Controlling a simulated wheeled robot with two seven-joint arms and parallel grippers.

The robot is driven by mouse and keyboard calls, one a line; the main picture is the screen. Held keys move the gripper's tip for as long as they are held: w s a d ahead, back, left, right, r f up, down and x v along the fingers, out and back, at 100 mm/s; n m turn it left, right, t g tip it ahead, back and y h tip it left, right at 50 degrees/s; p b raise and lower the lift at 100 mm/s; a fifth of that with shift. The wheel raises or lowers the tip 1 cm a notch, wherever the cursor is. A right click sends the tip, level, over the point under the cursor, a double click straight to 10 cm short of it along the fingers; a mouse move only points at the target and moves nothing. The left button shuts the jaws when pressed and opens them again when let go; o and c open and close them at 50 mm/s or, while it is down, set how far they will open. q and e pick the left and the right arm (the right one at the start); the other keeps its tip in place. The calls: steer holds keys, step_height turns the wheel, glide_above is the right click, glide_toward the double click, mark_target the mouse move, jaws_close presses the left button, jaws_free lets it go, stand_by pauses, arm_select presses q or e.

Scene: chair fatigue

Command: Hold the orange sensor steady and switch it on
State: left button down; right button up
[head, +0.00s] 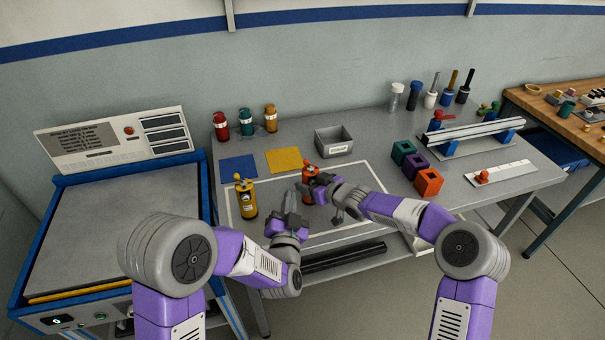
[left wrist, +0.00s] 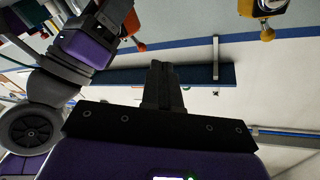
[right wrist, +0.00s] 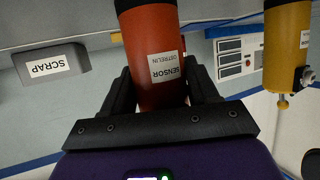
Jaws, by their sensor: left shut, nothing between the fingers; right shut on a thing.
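The orange sensor (head: 309,170) stands in the outlined area at the middle of the bench, partly hidden by my right gripper in the head view. In the right wrist view the orange sensor (right wrist: 150,58) is an orange-red cylinder with a white "SENSOR" label. My right gripper (right wrist: 160,92) is shut on its body, one finger on each side. My left gripper (head: 292,198) is shut and empty, just left of the sensor and apart from it. In the left wrist view the left fingers (left wrist: 163,82) are together. The sensor's switch state cannot be told.
A yellow sensor (head: 247,198) stands left of my left gripper. Behind are a grey scrap bin (head: 333,141), a yellow mat (head: 283,160) and a blue mat (head: 238,168). Coloured blocks (head: 429,182) stand to the right. Bottles (head: 246,121) line the back.

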mark_target(305, 164)
arm_select(q)
steer(key=s+m+h, duration=0.1)
steer(key=m, duration=0.2)
steer(key=s+f+m+h, duration=0.1)
steer(key=m, duration=0.3)
steer(key=s+f+m+h, duration=0.1)
steer(key=s+m+h, duration=0.1)
steer(key=m, duration=0.2)
steer(key=shift+f+t, duration=0.15)
steer(key=shift+t, duration=0.25)
steer(key=x, duration=1.4)
